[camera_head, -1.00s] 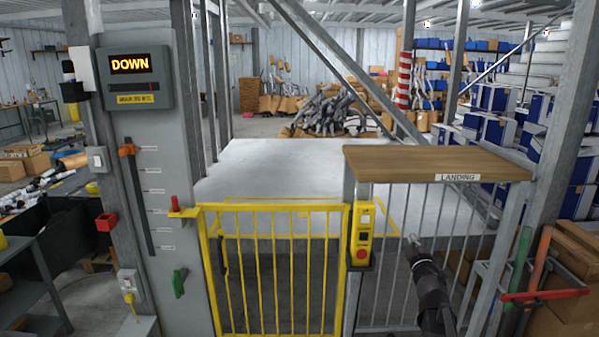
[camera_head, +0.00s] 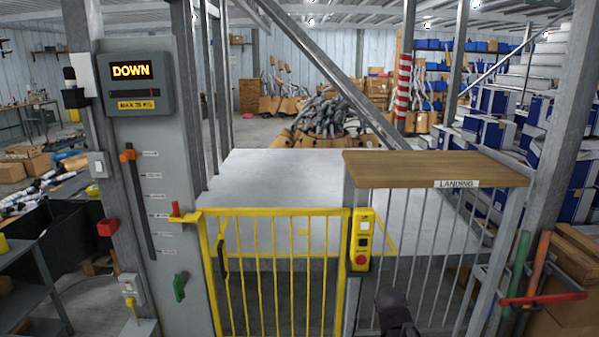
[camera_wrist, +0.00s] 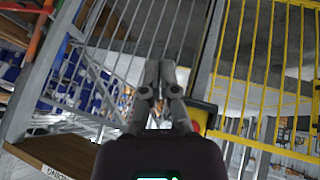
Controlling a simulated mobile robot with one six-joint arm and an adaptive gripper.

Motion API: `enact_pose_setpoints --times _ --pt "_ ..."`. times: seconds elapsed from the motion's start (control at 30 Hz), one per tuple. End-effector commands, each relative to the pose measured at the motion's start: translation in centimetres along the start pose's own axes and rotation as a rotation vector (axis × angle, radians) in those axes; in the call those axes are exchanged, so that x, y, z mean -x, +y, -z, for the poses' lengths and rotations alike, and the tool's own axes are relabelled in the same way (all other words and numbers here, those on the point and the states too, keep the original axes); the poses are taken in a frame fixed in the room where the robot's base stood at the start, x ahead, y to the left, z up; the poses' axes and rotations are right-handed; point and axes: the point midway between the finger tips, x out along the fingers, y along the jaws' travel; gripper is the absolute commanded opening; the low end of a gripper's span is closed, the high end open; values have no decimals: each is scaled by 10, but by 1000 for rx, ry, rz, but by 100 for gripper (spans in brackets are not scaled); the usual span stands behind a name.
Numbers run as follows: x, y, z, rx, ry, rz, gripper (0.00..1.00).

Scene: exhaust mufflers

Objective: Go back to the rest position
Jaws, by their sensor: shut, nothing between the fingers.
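My gripper (camera_wrist: 158,75) shows in the wrist view with its two fingers together and nothing between them. It is in front of the grey railing bars and close to the yellow gate (camera_wrist: 270,75). In the head view only a dark part of my arm shows at the bottom, right of the yellow gate (camera_head: 285,275); the fingers are not clearly seen there. The yellow control box (camera_head: 361,240) with its red button is on the post between gate and railing, above and left of my arm. The gate looks shut.
A wooden shelf (camera_head: 430,168) marked LANDING tops the grey railing (camera_head: 430,250). A grey column (camera_head: 150,200) carries a display (camera_head: 131,71) reading DOWN. The grey platform (camera_head: 280,185) behind the gate is bare.

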Motion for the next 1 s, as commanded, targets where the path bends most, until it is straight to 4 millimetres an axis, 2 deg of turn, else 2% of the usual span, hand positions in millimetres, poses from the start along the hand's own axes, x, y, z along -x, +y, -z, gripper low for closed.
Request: enact_pose_setpoints --times 0.2,0.43,0.63,1.0 --pt "27 -48 -54 -23 -260 158 0" --pt "57 -82 -93 -14 -468 284 0" --pt "68 -92 -105 -5 -533 323 0" --pt "68 -92 -105 -5 -534 323 0"
